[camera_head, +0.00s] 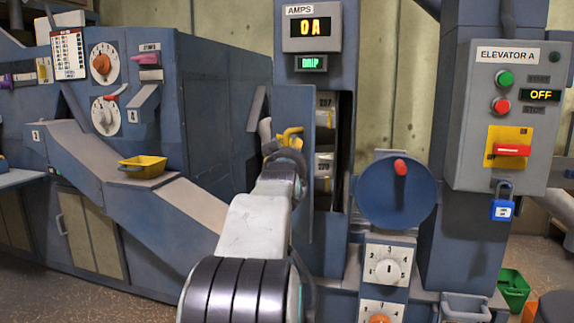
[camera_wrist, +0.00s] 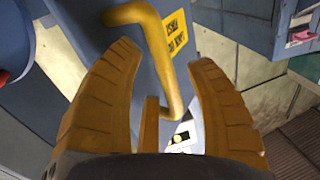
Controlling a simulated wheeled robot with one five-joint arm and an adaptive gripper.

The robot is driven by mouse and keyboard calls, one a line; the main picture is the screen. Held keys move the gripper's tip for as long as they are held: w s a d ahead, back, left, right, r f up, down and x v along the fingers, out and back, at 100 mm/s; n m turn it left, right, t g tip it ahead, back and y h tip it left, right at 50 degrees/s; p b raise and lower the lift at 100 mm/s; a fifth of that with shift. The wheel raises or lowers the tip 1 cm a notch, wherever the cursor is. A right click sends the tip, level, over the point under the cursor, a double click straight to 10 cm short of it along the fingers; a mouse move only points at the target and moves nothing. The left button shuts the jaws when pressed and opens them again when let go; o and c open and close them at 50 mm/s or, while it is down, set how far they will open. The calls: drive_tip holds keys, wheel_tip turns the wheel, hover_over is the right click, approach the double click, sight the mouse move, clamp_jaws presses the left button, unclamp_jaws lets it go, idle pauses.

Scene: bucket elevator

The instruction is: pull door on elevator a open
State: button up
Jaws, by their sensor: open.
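The door (camera_head: 309,205) of the elevator is a blue-grey panel standing ajar, with a dark gap and tags inside showing beside it in the head view. Its yellow bar handle (camera_head: 291,134) is partly hidden by my gripper (camera_head: 279,142). In the wrist view the handle (camera_wrist: 163,62) is a bent yellow bar on the blue door panel (camera_wrist: 135,45).
A blue round housing (camera_head: 396,192) with a red knob stands just right of the door. The grey ELEVATOR A box (camera_head: 505,115) reads OFF and has a blue padlock (camera_head: 502,205) below. A machine with a sloping chute and yellow tray (camera_head: 142,166) stands at left.

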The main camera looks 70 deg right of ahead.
drive_tip(key=v, duration=1.1)
drive_tip(key=shift+a, duration=0.1)
